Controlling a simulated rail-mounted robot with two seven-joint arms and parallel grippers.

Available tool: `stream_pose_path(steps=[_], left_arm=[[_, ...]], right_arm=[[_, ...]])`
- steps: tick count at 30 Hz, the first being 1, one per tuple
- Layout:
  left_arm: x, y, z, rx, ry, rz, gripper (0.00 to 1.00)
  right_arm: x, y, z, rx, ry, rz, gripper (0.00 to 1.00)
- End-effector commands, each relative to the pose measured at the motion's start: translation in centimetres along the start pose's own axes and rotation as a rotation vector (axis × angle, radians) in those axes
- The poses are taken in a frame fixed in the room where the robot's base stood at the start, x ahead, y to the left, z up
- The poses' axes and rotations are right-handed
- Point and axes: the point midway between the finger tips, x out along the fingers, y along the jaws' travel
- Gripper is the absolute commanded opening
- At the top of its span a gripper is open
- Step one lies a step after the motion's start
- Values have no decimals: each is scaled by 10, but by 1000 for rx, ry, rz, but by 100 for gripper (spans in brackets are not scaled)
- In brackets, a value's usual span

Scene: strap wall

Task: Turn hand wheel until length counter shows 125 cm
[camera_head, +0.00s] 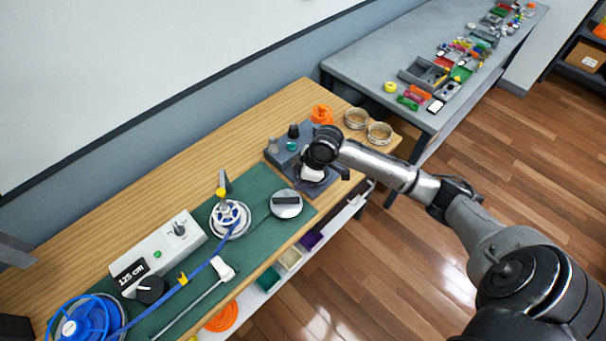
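The length counter (132,272) is a black display reading "125 cm" on a white box at the lower left. A black knob (151,290) sits on the box's front corner. A large blue spoked wheel (85,322) lies at the bottom left, partly cut by the frame. I cannot tell which is the hand wheel. My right gripper (318,178) is over the dark block at the bench's right part; its fingers are mostly hidden. My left gripper is not in view.
A green mat (262,222) covers part of the wooden bench (185,160). A round metal piece with a black bar (286,204) lies near the front. Orange and ring-shaped parts (356,118) stand farther right. A grey table (375,65) with several small items is behind.

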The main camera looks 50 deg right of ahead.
Motion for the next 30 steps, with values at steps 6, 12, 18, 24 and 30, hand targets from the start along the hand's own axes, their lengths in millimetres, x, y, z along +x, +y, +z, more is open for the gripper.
stream_pose_path(steps=[6,12,18,24,30], left_arm=[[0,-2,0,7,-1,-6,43],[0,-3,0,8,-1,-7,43],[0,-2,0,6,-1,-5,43],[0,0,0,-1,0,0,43],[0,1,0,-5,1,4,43]], right_arm=[[-12,0,0,-1,0,0,43],[-13,0,0,-1,-1,-1,43],[-13,0,0,-1,0,-1,43],[-13,0,0,-1,0,-1,43],[-13,0,0,-1,0,-1,43]])
